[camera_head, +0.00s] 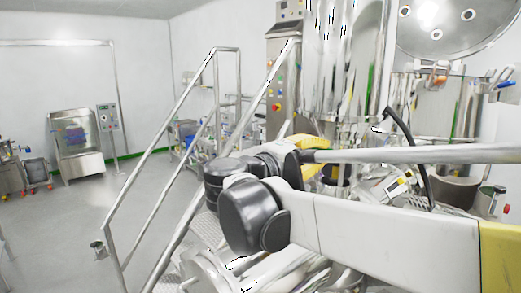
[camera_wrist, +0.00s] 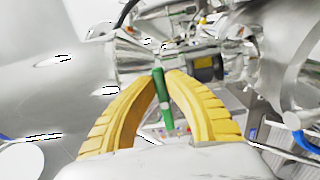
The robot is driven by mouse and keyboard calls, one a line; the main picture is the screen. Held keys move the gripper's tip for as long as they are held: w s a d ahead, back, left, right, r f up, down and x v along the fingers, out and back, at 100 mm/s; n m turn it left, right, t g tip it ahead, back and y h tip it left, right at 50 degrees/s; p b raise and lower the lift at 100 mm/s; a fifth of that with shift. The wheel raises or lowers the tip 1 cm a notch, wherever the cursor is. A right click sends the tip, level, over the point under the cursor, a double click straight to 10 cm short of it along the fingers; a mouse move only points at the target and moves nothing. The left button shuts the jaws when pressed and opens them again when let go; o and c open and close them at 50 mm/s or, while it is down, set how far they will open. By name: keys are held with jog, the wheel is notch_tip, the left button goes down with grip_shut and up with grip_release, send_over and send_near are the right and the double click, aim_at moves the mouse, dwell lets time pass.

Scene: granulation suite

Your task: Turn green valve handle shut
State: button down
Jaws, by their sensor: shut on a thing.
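The green valve handle (camera_wrist: 163,100) shows in the wrist view, at the middle, hanging down from a steel pipe fitting (camera_wrist: 135,58). My gripper (camera_wrist: 161,77) has its two yellow fingers on either side of the handle's upper part and is shut on it. The handle's lower end sticks out below the fingertips, between the fingers. In the head view the yellow fingers show in part beyond my arm, and the green handle is hidden there.
Steel vessels and pipes crowd around my gripper. A large steel cylinder (camera_head: 340,60) stands behind it in the head view. A metal stair rail (camera_head: 160,138) runs left of my arm. The grey floor (camera_head: 60,220) at left is mostly open.

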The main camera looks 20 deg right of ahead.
jog(key=c, duration=1.4)
grip_release()
jog(key=shift+d, duration=0.1)
jog(key=v, duration=1.2)
